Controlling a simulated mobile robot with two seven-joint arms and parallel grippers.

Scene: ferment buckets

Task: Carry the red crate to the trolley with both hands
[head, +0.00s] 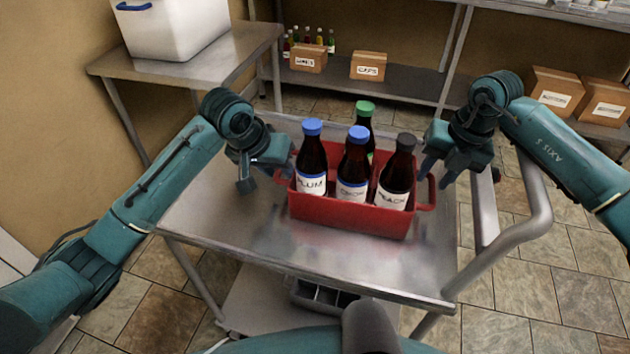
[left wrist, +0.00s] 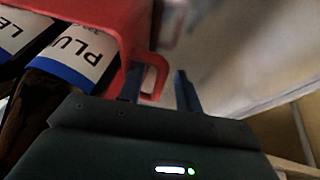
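The red crate (head: 345,212) stands upright on the metal top of the trolley (head: 240,230). It holds several dark bottles, with blue, green and black caps. My left gripper (head: 262,182) is at the crate's left end handle. In the left wrist view its fingers (left wrist: 160,92) are apart, and the outer bar of the red handle (left wrist: 161,76) shows between them; I cannot tell whether they touch it. My right gripper (head: 438,173) is at the right end handle (head: 427,203), with its fingers apart, just above and beside it.
The trolley's push rail (head: 530,225) curves along its right side. A grey divided tray (head: 322,296) sits on its lower shelf. A steel table (head: 190,62) with a white tub (head: 175,25) stands at the back left. Cardboard boxes (head: 369,66) stand on shelving behind.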

